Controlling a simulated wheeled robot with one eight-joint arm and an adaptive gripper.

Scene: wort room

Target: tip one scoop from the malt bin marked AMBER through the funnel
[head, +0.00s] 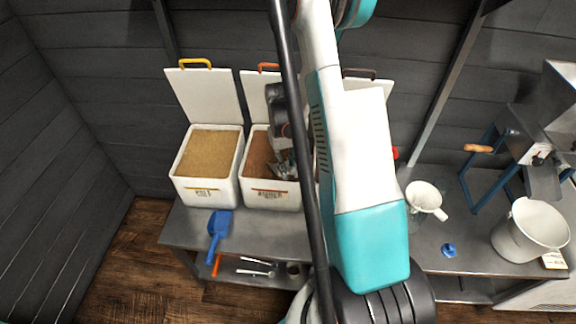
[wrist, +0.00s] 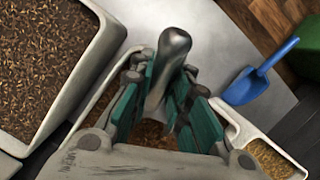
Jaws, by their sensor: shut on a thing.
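The AMBER bin (head: 273,196) is a white open box of reddish-brown malt (head: 258,150) in the middle of the bins; its label is small but seems to read AMBER. My gripper (head: 284,168) is down at this bin's opening, partly hidden by my arm. In the wrist view its teal pads are shut on a dark metallic scoop handle (wrist: 172,62). The scoop's bowl is hidden, so I cannot tell whether it holds malt. The white funnel (head: 422,194) sits on a clear vessel on the bench, right of my arm.
A pale malt bin (head: 207,191) stands left; a dark malt bin (wrist: 92,82) shows in the wrist view. A blue scoop (head: 218,232) lies by the pale bin. A white bucket (head: 530,232), a mill (head: 540,150) and a small blue item (head: 449,250) are right. Raised lids stand behind the bins.

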